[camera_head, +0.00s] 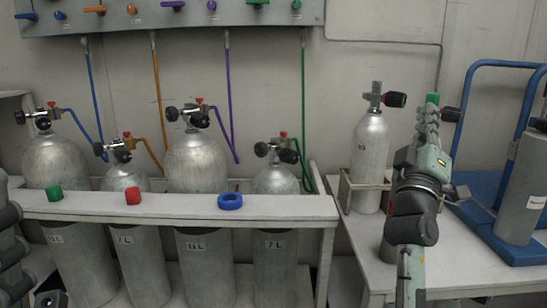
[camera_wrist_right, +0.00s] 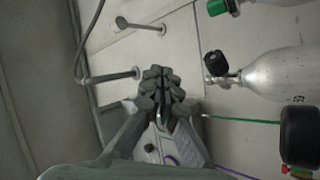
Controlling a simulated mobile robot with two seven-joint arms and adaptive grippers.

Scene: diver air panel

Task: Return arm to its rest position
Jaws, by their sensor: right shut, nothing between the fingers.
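My right arm comes up from the bottom right in the head view. Its gripper (camera_head: 430,118) points up in front of the back wall, to the right of a silver cylinder on the right table. In the right wrist view the gripper's fingers (camera_wrist_right: 162,82) are closed together with nothing between them. A green knob (camera_head: 432,98) and a black knob (camera_head: 450,114) show just behind the fingers; what they sit on is mostly hidden.
The silver cylinder (camera_head: 369,150) stands in a bracket left of my right arm. A blue trolley (camera_head: 490,215) with a grey cylinder (camera_head: 522,185) is at the right. Several cylinders with hoses stand behind a white rail (camera_head: 170,205) holding a blue ring (camera_head: 230,201). A valve panel (camera_head: 230,14) hangs above.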

